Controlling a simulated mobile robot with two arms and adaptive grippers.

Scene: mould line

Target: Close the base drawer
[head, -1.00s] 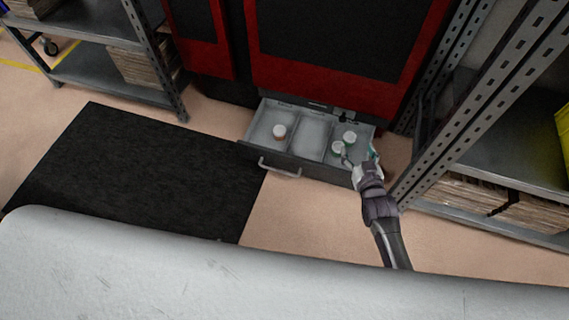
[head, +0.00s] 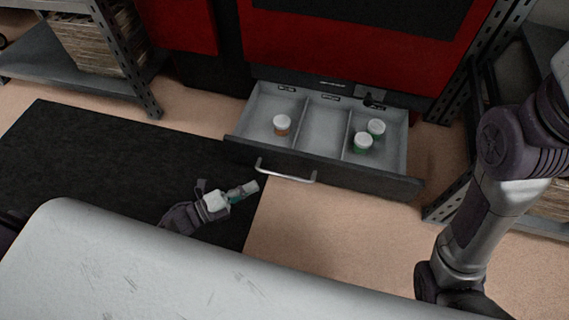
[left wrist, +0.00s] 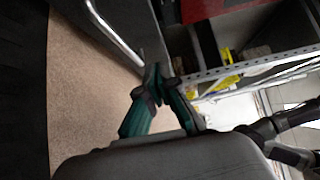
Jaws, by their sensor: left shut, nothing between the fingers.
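The base drawer (head: 385,185) is pulled out from under the red machine in the head view. Its bar handle (head: 286,173) runs along the front. The middle one is empty. My right gripper is out of view.
The red machine (head: 345,50) stands above the drawer. A black mat (head: 110,165) lies at the left. A metal shelf (head: 60,72) stands at the back left, another rack at the right. My right arm fills the right side. Bare floor (head: 330,225) lies before the drawer.

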